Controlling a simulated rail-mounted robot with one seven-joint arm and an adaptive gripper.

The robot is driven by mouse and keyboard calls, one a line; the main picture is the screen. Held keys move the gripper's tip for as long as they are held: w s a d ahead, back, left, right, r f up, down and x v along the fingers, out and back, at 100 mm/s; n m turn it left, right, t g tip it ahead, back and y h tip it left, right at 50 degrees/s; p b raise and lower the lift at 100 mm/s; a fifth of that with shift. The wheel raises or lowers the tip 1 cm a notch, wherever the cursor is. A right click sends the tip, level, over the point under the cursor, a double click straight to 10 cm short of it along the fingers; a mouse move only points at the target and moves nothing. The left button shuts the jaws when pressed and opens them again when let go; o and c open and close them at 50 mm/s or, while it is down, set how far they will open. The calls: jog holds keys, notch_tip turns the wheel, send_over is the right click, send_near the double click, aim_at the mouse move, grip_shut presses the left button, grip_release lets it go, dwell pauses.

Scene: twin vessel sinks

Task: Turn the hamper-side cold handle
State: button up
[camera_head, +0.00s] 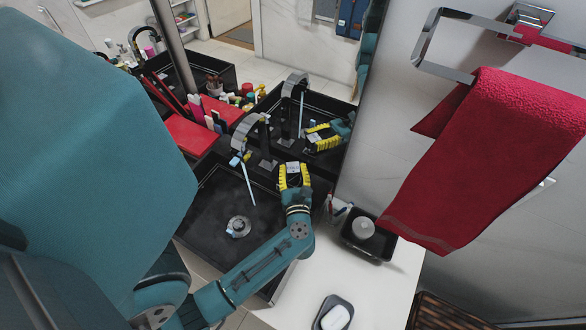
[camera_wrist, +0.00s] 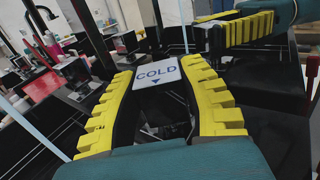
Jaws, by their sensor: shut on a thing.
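The cold handle (camera_wrist: 157,73) shows in the wrist view as a white plate marked COLD with a small arrow, at the fingertips. My gripper (camera_head: 294,172), with yellow ridged fingers, is shut on it; it also fills the wrist view (camera_wrist: 160,66). In the head view the fingers mostly hide the handle behind the right-hand black basin (camera_head: 215,200). The curved grey faucet (camera_head: 249,127) stands left of my gripper. A thin pale-blue line (camera_head: 249,185) runs down from its spout; I cannot tell for sure whether it is water.
A mirror behind reflects the faucet and my gripper. A black tray (camera_head: 368,238) with a grey round item and a soap dish (camera_head: 334,314) sit on the white counter (camera_head: 385,285). A red towel (camera_head: 500,145) hangs at right. A brown woven hamper (camera_head: 445,313) stands at lower right.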

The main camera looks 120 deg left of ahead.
jog(key=shift+f, duration=0.1)
dwell(0.4)
jog(key=o, duration=1.2)
jog(key=v, duration=1.2)
jog(key=shift+a, duration=0.1)
